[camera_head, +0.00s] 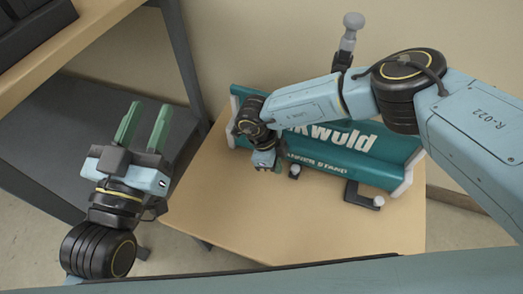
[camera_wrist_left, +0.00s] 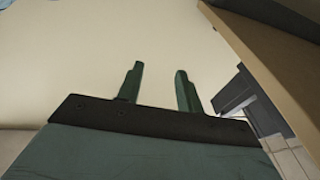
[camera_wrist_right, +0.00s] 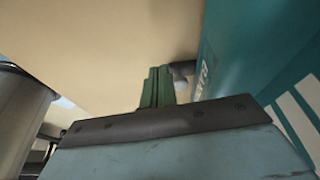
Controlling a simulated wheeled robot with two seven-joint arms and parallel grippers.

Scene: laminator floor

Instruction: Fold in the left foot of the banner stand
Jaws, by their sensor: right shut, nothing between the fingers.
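The teal banner stand (camera_head: 375,165) lies on a wooden table, with pale end caps. Its right foot (camera_head: 352,193) is a black bar that sticks out toward the front, with a grey tip. Near its left part a grey knob (camera_head: 295,172), apparently the left foot's tip, shows in front of the stand; the rest of that foot is hidden or unclear. My right gripper (camera_head: 264,167) is low beside this knob, its fingertips mostly hidden. In the right wrist view its green fingers (camera_wrist_right: 158,87) are shut and empty, close beside the grey knob (camera_wrist_right: 183,69). My left gripper (camera_head: 145,125) is open and empty, left of the table.
The wooden tabletop (camera_head: 240,225) is clear in front of the stand. A grey-tipped upright post (camera_head: 348,38) rises behind the stand. A dark grey shelf unit (camera_head: 60,115) with a wooden top stands at the left. My right arm crosses above the stand.

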